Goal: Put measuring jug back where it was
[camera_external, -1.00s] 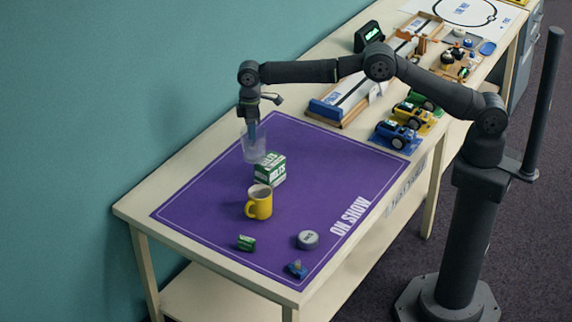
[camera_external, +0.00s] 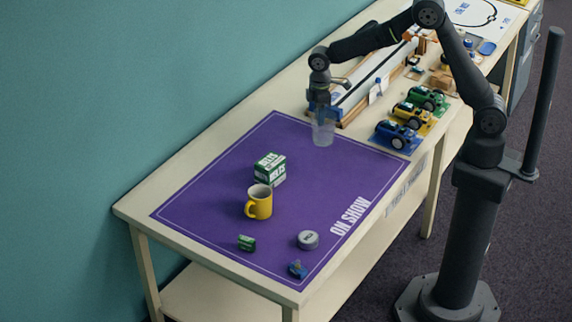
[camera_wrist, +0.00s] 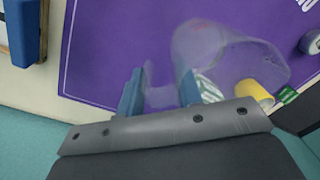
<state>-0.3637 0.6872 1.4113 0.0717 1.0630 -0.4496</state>
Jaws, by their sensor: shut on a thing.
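The measuring jug (camera_external: 323,134) is a clear, see-through vessel. My gripper (camera_external: 320,108) is shut on it, with the jug hanging upright just below the fingers, over the far right part of the purple mat (camera_external: 215,205). I cannot tell whether the jug's base touches the mat. In the wrist view, the blue fingers of my gripper (camera_wrist: 160,92) close on what looks like the jug's handle, and the clear body of the jug (camera_wrist: 230,50) shows beside them.
On the mat stand a green and white box (camera_external: 270,170), a yellow mug (camera_external: 259,203), a small green block (camera_external: 246,243), a grey round tin (camera_external: 307,240) and a small blue item (camera_external: 297,269). Toy cars (camera_external: 398,137) and a long track (camera_external: 362,90) lie beyond the mat.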

